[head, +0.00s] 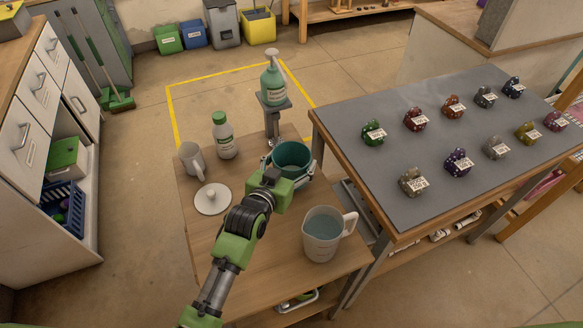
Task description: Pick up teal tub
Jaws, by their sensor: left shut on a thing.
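The teal tub (292,155) is at the back right of the small wooden table, upright with its open top facing up. My left gripper (282,180) reaches it from the front and is shut on its near side. My right gripper is not in view.
Around the tub on the table stand a jug of bluish liquid (322,236), a white lid (212,199), a grey mug (191,160) and a green-capped bottle (223,137). A pump bottle (273,84) stands on a raised stand behind. A grey-topped table (430,110) holds several labelled items.

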